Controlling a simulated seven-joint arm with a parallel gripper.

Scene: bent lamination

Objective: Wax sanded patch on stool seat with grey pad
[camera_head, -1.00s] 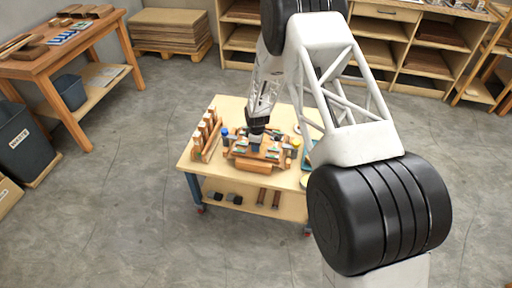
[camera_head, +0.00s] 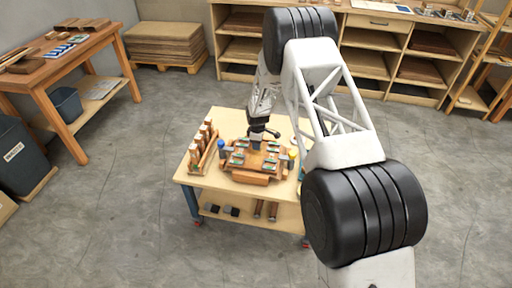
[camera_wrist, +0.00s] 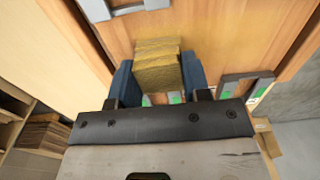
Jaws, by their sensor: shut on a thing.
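The stool seat is a wooden panel (camera_wrist: 225,35), lying on a work cart with grey clamps around it; it also shows in the head view (camera_head: 250,178). My gripper (camera_wrist: 158,80) has blue fingers shut on a yellowish-tan, layered pad (camera_wrist: 156,62). The pad's far end is against or just above the wood; I cannot tell which. I cannot make out a grey pad or the sanded patch; the held pad and my fingers hide part of the wood.
Grey clamps with green parts (camera_wrist: 247,86) stand along the seat's edge. A rack of wooden-handled tools (camera_head: 203,145) is on the cart's left. A blue-topped item (camera_head: 221,145) and a yellow-topped one (camera_head: 293,153) flank the seat.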

